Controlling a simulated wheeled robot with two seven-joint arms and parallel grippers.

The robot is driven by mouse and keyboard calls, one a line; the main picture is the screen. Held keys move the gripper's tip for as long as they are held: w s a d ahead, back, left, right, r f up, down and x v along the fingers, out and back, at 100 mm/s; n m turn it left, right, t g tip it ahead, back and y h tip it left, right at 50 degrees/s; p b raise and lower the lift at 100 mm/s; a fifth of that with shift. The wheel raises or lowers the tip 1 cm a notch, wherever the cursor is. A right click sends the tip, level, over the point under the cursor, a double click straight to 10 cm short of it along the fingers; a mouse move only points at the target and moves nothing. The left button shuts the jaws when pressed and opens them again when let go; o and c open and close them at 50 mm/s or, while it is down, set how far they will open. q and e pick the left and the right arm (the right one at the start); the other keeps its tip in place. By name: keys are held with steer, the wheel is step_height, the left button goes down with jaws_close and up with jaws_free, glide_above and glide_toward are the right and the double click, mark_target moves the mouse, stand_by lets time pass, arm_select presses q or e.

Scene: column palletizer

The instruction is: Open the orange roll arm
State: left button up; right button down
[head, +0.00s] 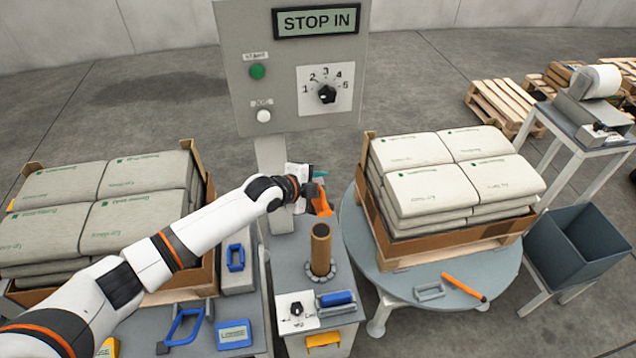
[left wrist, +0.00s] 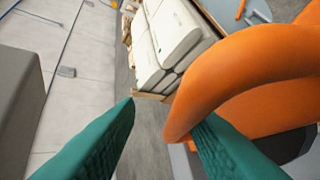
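The orange roll arm (head: 320,203) shows as a small orange piece behind the brown post in the head view, partly hidden by my left gripper (head: 318,178). In the left wrist view it is a large, curved orange bar (left wrist: 240,75) filling the right side. My left gripper (left wrist: 168,112) has its teal fingers spread apart there. The lower end of the orange bar lies in the gap, close against the right finger; I cannot tell whether they touch. My right gripper is in neither view.
The control panel (head: 238,90) reads "STOP IN". A brown post (head: 321,248) stands on the grey pedestal (head: 290,275) in front of my gripper. Sacks are stacked left (head: 60,185) and on the turntable (head: 400,290) right. An orange bar (head: 464,288) lies on the turntable.

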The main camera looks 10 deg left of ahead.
arm_select(q)
steer(key=b+v, duration=0.1)
steer(key=v, duration=1.1)
stand_by(0.4)
